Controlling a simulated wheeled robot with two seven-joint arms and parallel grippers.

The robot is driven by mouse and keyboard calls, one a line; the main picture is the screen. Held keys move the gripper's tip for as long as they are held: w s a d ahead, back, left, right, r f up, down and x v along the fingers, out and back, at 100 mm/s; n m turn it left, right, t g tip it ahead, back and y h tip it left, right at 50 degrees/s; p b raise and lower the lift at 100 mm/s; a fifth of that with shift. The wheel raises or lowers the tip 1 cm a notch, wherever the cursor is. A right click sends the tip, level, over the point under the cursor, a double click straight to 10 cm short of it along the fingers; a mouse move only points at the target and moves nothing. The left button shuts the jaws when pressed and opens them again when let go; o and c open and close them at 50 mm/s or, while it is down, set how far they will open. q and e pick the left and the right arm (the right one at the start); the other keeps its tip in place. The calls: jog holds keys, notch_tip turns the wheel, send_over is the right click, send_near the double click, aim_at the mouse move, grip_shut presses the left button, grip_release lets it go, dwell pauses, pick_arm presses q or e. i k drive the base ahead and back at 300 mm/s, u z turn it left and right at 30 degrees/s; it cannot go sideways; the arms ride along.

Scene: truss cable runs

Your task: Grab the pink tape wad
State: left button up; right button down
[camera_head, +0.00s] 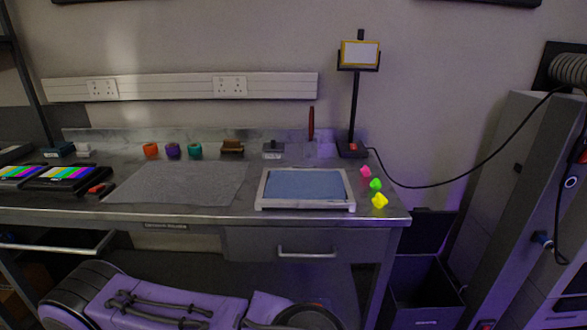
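The pink tape wad (365,172) is a small bright lump on the right end of the grey metal workbench (230,212). It lies just right of the framed blue-grey panel (305,185). A green wad (375,185) and a yellow wad (380,201) lie in a line in front of it, toward the bench's front right corner. Nothing covers the pink wad. Neither of my grippers shows in the head view.
A black stand with a yellow-framed card (360,54) rises behind the wads. A dark cable (455,182) runs right from its base. Several tape rolls (172,150) stand at the back. A grey mat (175,183) lies mid-bench. An open dark bin (425,285) stands right of the bench.

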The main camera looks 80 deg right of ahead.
aim_at(366, 171)
jog(key=i, duration=0.75)
jog(key=z, duration=2.95)
